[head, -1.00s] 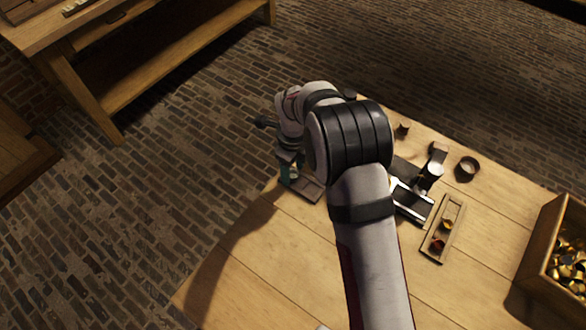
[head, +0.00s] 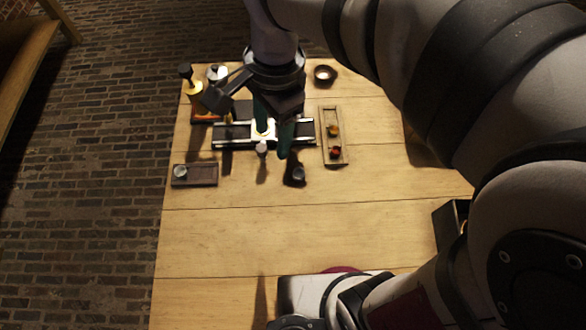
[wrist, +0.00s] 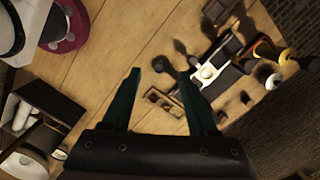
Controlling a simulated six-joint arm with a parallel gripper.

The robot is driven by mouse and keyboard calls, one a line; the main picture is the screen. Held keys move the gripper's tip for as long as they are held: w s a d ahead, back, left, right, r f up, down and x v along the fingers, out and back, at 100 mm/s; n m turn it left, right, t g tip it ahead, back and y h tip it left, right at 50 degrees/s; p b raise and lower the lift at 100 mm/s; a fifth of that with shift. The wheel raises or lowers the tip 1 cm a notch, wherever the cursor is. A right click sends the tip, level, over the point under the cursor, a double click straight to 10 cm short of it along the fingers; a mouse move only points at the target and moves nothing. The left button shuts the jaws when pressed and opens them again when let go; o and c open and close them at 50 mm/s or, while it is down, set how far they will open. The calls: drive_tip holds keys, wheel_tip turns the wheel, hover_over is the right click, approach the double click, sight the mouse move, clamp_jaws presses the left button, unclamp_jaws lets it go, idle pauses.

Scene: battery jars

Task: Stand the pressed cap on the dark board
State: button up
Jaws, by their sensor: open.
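The dark board (head: 195,174) lies at the left of the table, with a small grey round piece (head: 180,171) on its left end. A dark rail (head: 232,140) runs across the table, with a bright pale piece (head: 263,128) at its middle, also in the wrist view (wrist: 207,72). I cannot tell whether a pressed cap sits there. My gripper (head: 273,138) shows above the rail in the head view, partly hiding it. In the wrist view my gripper (wrist: 160,74) is open, with nothing between its green fingers.
A wooden tray (head: 323,150) with small yellow and red pieces lies right of the rail. A dark cup (head: 298,175) and a small pale-topped post (head: 262,148) stand in front. A brown bowl (head: 325,73) is at the back. The front-left table is clear.

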drive_tip(key=s+d+f+n+y, duration=0.1)
drive_tip(key=s+d+n, duration=0.4)
drive_tip(key=s, duration=0.8)
drive_tip(key=d+f, duration=0.1)
drive_tip(key=d, duration=0.2)
drive_tip(key=shift+s+d, duration=0.2)
drive_tip(key=shift+s, duration=0.05)
drive_tip(key=shift+o, duration=1)
drive_tip(key=shift+w+r, duration=0.2)
drive_tip(key=shift+w, duration=0.05)
drive_tip(key=o, duration=0.4)
drive_tip(key=w+r+m, duration=0.1)
drive_tip(key=w, duration=0.1)
drive_tip(key=w+r+m, duration=0.2)
drive_tip(key=w, duration=0.1)
drive_tip(key=w+r+m, duration=0.2)
drive_tip(key=w, duration=0.1)
drive_tip(key=shift+a+r+h, duration=0.2)
drive_tip(key=shift+a+h, duration=0.2)
drive_tip(key=shift+o, duration=0.2)
drive_tip(key=w+a+r+m+h, duration=0.1)
drive_tip(key=w+a+r+m, duration=0.25)
drive_tip(key=w+m, duration=0.45)
wheel_tip(320, 180, down, 9)
drive_tip(key=w+n, duration=0.1)
drive_tip(key=shift+d, duration=0.3)
